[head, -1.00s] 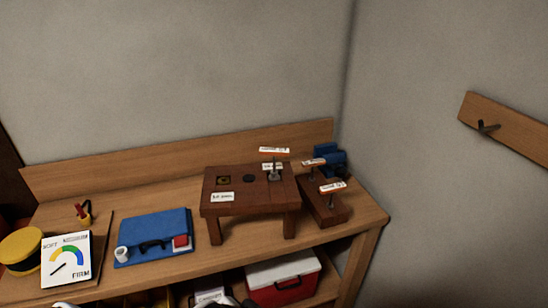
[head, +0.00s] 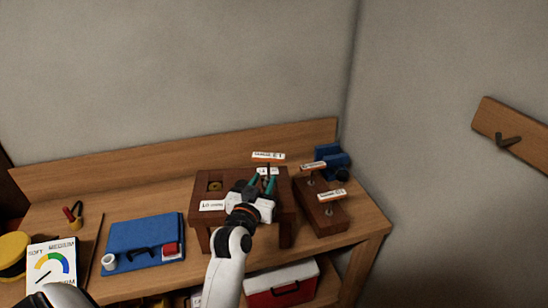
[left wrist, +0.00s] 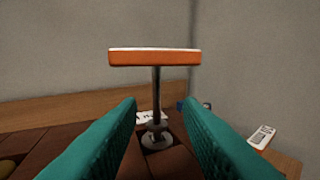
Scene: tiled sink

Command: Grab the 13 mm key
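A T-shaped key with an orange and white labelled bar (head: 268,156) stands upright in the brown wooden stand (head: 200,185). In the left wrist view its bar (left wrist: 154,57) is above and its grey stem (left wrist: 157,97) runs down to a round base. My left gripper (head: 263,180) is over the stand; its green fingers (left wrist: 163,104) are open, with the stem showing between them. I cannot tell whether the stem is past the tips. Two more labelled keys (head: 313,166) (head: 332,196) stand in the dark block at right. The sizes are unreadable. My right gripper is not in view.
The dark block (head: 322,216) and a blue object (head: 331,157) are close on the right. A blue mat (head: 140,235) with small items and a soft/firm gauge card (head: 50,260) lie left. A red and white box (head: 283,285) is on the shelf below.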

